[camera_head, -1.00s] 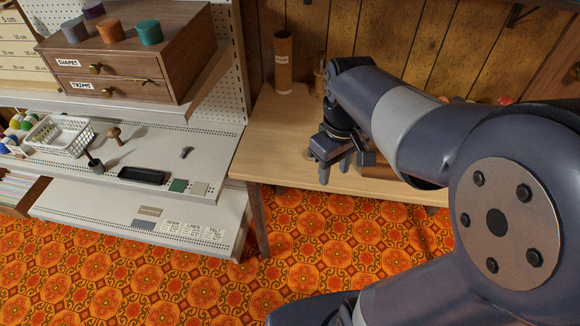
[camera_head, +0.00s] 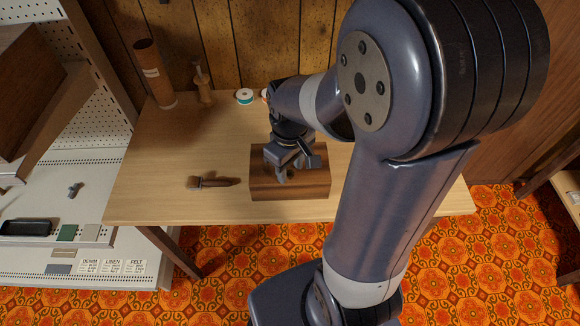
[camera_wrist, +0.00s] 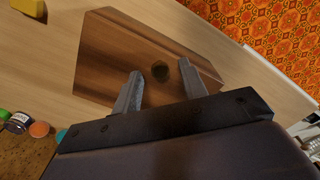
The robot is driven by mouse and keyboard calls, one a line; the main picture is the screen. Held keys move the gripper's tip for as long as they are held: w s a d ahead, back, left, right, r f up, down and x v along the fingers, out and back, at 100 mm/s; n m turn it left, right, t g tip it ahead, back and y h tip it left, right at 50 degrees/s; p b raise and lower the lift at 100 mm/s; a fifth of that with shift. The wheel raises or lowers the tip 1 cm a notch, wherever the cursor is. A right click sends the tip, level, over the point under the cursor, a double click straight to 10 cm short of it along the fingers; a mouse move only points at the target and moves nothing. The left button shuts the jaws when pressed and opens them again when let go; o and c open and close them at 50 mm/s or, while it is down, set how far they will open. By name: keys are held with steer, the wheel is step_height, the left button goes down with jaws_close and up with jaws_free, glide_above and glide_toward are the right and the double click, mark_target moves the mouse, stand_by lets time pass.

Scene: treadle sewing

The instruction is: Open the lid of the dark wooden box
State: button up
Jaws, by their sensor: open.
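The dark wooden box (camera_head: 290,190) sits near the front edge of the light wooden table, right of its middle, and its lid looks closed. My gripper (camera_head: 282,177) is over the box top, pointing down; whether it touches cannot be told. In the wrist view, the box top (camera_wrist: 108,58) lies beyond my open gripper (camera_wrist: 160,74). Nothing is seen held. In the head view my arm and gripper cover part of the box's back and right.
On the table (camera_head: 150,195), a brush (camera_head: 208,183) lies left of the box. A brown tube (camera_head: 154,75), a wooden tool (camera_head: 204,88) and a white-rimmed spool (camera_head: 244,97) stand at the back. A shelf (camera_head: 75,185) is left. The table around the brush is clear.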

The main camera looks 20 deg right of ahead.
steer(key=shift+f, duration=0.1)
steer(key=shift+c, duration=0.3)
jaws_close()
